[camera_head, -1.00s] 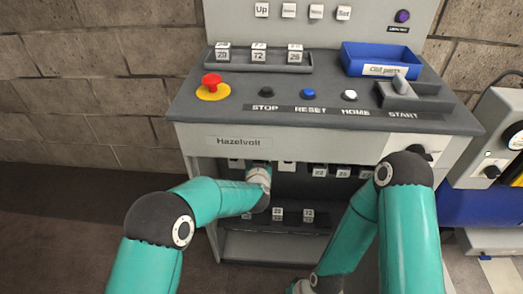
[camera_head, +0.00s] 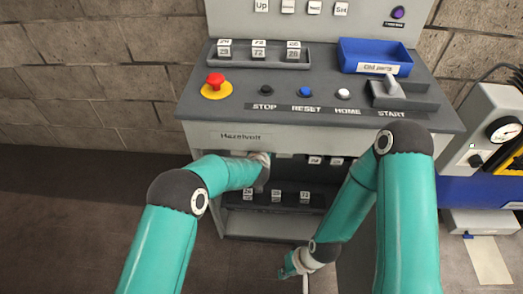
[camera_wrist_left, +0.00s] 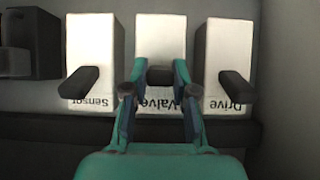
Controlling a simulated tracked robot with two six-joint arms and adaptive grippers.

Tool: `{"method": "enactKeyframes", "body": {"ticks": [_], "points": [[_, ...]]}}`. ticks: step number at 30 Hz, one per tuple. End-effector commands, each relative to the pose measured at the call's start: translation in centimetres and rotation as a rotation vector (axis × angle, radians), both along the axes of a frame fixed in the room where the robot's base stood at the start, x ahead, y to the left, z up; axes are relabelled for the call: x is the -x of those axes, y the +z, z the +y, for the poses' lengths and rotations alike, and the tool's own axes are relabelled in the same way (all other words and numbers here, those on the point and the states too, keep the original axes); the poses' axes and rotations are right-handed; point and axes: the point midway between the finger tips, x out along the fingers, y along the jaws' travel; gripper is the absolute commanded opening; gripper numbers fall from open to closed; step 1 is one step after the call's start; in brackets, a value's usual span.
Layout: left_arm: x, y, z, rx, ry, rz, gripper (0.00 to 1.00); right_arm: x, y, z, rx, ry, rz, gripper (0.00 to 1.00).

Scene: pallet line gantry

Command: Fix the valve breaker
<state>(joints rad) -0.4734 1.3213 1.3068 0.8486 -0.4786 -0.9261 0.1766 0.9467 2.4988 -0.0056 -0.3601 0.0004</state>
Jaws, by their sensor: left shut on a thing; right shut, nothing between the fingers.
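The valve breaker (camera_wrist_left: 160,45) is the middle of three white blocks in the left wrist view, with its "Valve" label upside down. My left gripper (camera_wrist_left: 160,80) is shut on its short black lever; the fingers partly cover the label. In the head view my left arm reaches under the console front, and its gripper (camera_head: 262,172) is mostly hidden there. My right gripper (camera_head: 290,270) is shut and empty, low in front of the cabinet, apart from everything.
The sensor breaker (camera_wrist_left: 90,45) and drive breaker (camera_wrist_left: 228,50) stand close on both sides, black levers sticking out. A lower rack (camera_head: 235,203) holds three labelled blocks. Above are a red stop button (camera_head: 215,80), a blue old parts bin (camera_head: 350,55) and a start lever (camera_head: 393,88).

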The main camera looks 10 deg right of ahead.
Motion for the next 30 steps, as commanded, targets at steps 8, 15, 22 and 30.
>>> {"method": "enactKeyframes", "body": {"ticks": [8, 15, 22, 30], "points": [[0.0, 0.1, 0.0, 0.001, 0.0, -0.002, 0.52, 0.0, 0.0, 0.0, 0.0, 0.0, 0.0, 0.0], [0.0, 0.1, 0.0, 0.0, 0.0, -0.001, 0.52, 0.0, 0.0, 0.0, 0.0, 0.0, 0.0, 0.0], [1.0, 0.8, 0.3, 0.0, -0.002, -0.002, 0.52, 0.0, 0.1, 0.0, 0.0, 0.0, 0.0, 0.0], [5.1, 0.7, 1.4, -0.003, -0.003, 0.001, 0.52, 0.0, 0.1, 0.0, 0.0, 0.0, 0.0, 0.0]]}}
